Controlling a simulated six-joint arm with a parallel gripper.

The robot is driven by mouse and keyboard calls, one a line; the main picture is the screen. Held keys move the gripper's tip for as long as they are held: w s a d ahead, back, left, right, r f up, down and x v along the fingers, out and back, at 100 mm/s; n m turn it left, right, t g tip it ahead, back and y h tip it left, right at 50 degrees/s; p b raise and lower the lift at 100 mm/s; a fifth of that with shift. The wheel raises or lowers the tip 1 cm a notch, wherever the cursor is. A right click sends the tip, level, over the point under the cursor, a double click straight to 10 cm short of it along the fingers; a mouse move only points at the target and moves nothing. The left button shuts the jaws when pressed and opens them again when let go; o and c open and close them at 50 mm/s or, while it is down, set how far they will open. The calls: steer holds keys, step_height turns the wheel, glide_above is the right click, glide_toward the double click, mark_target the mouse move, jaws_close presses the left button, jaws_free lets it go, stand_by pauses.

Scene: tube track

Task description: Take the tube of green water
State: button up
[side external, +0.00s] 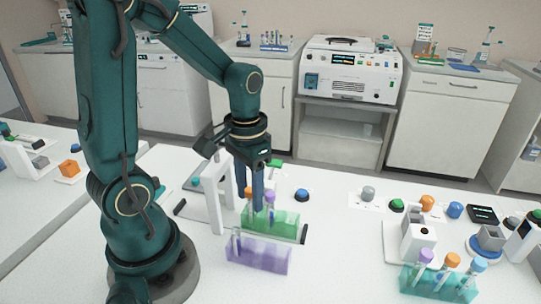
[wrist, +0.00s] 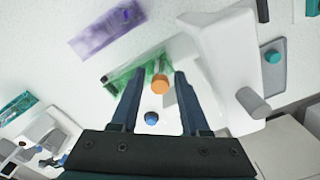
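My gripper (side external: 249,203) is open and points down over the green rack (side external: 285,222). In the wrist view its two fingers (wrist: 158,74) stand apart, with an orange-capped tube (wrist: 160,85) showing between them. I cannot tell whether they touch it. The green rack also shows in the wrist view (wrist: 122,76). A purple-capped tube (side external: 270,197) stands in the same rack, to the right of the fingers in the side view. The liquid colours in these tubes are too small to make out, so I cannot tell which holds green water.
A purple rack (side external: 260,258) lies in front of the green one. A white frame (side external: 213,192) stands close on the left. A teal rack (side external: 430,286) with capped tubes is at the front right. Several coloured knobs and small devices stand at the right.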

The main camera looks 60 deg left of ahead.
jaws_close()
steer(key=shift+r, duration=0.2)
step_height(320, 180, up, 10)
steer(key=shift+f, duration=0.15)
stand_by(0.4)
